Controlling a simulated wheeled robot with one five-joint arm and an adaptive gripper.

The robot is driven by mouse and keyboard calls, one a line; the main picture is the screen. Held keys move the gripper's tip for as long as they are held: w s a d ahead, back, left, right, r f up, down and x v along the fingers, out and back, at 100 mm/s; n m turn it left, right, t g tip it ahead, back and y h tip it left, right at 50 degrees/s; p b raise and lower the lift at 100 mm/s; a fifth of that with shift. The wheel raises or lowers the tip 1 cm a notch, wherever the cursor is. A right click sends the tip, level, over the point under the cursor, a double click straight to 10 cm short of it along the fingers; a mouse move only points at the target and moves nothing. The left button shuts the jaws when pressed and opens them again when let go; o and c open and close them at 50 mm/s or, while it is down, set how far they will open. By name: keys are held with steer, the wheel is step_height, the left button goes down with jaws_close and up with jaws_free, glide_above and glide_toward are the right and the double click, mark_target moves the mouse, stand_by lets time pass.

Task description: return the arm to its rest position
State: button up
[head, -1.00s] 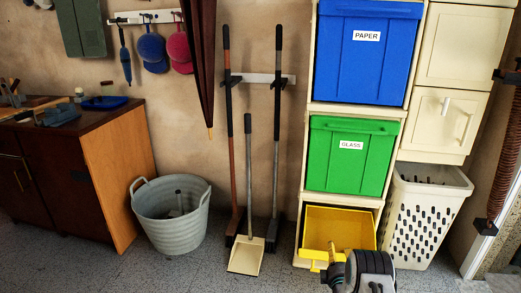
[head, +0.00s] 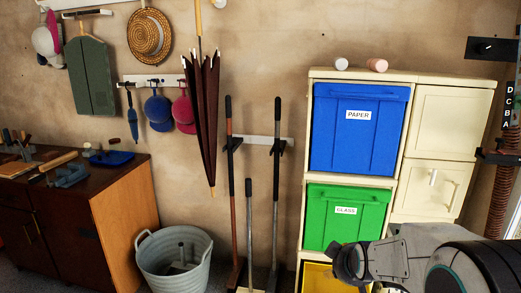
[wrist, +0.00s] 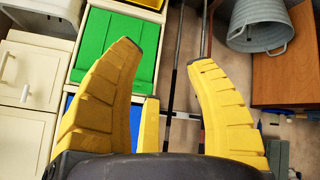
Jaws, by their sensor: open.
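My arm (head: 390,262) shows at the lower right in the head view; its gripper end is not visible there. The wrist picture is turned over, with the cabinet on the left. The green GLASS door (head: 346,232) and blue PAPER door (head: 360,140) look closed. The yellow bin (head: 322,280) at the bottom is mostly cut off in the head view and partly hidden by my arm. Its edge shows in the wrist view (wrist: 145,4).
A grey bucket (head: 174,262), brooms (head: 276,180) and a wooden workbench (head: 122,215) stand left of the cabinet. A closed brown umbrella (head: 207,120) hangs on the wall. Cream drawers (head: 437,185) are right of the bins. Two small rolls lie on the cabinet top.

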steer(key=s+a+r+m+g+p, duration=0.1)
steer(key=s+r+p, duration=0.2)
steer(key=s, duration=0.6)
steer(key=s+a+r+m+g+p, duration=0.1)
steer(key=s+r+m+g+p, duration=0.1)
steer(key=s+r, duration=0.4)
steer(key=s+r+m+g+p, duration=0.1)
steer(key=s+r+p, duration=0.3)
steer(key=s, duration=1)
steer(key=shift+s+a+r+m+g+y+p, duration=0.3)
steer(key=shift+a+r+g+p, duration=0.1)
steer(key=shift+g+p, duration=0.2)
steer(key=shift+w+f, duration=0.1)
